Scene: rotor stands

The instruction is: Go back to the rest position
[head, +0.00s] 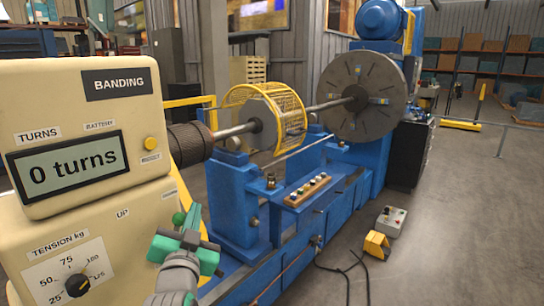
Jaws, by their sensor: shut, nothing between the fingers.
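My gripper (190,228) is at the bottom centre-left of the head view, green and grey, in front of the cream banding unit's right side. It is shut and seen from behind, so its fingertips are partly hidden. A green knob (179,218) shows right beside the fingers. I cannot tell whether they touch. The banding unit (100,215) has a display (68,165) reading "0 turns" and a tension dial (77,285). A rotor with a yellow cage (290,105) lies along the blue lathe-like stand (235,200).
A large round faceplate (362,85) is at the stand's far end. On the floor to the right are a yellow foot pedal (377,245), a grey control box (391,221) and black cables (345,265).

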